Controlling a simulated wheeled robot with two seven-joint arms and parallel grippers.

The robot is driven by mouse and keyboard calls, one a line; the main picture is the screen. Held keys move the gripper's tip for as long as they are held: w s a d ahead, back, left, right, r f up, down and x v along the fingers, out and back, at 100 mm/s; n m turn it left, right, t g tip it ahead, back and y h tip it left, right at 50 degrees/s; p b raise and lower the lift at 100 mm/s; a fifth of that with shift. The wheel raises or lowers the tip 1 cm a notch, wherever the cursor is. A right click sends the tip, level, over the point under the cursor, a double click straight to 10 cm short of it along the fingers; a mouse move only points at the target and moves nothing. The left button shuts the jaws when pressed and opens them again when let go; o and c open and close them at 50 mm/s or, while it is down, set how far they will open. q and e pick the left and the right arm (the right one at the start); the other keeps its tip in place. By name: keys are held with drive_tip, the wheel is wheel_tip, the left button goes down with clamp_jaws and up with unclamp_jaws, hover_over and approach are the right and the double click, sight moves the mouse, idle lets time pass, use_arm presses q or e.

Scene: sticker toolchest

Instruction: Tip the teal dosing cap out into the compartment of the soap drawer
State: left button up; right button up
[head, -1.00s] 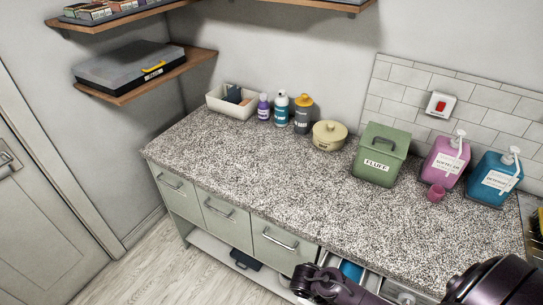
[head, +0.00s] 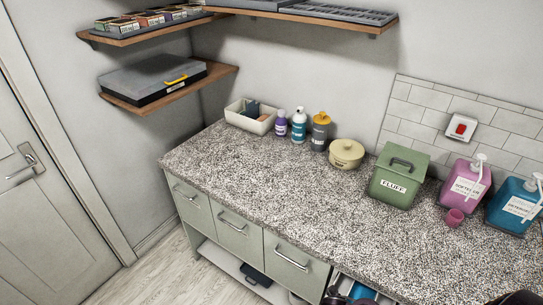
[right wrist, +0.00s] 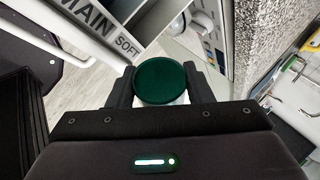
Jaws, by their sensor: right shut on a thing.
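In the right wrist view the teal dosing cap (right wrist: 161,80) shows as a round dark green disc with a pale part below it. My right gripper (right wrist: 161,88) is shut on it, one finger on each side. The soap drawer (right wrist: 88,36) is just beyond, at the upper left, with the labels MAIN and SOFT on its edge. The cap's contents cannot be made out. In the head view only a dark piece of an arm shows at the bottom edge, and the cap is not visible there. My left gripper is not in view.
The middle of the worktop is clear. Cabinet drawers (head: 240,232) line its front.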

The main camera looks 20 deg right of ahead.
drive_tip(key=shift+w, duration=0.1)
drive_tip(key=shift+t, duration=0.8)
drive_tip(key=shift+f+m+t+b, duration=0.1)
drive_tip(key=shift+m+t+b, duration=0.2)
drive_tip(key=shift+t+y+b, duration=0.4)
drive_tip(key=shift+b, duration=0.05)
drive_tip(key=shift+m+t+b, duration=0.3)
drive_tip(key=shift+b, duration=0.3)
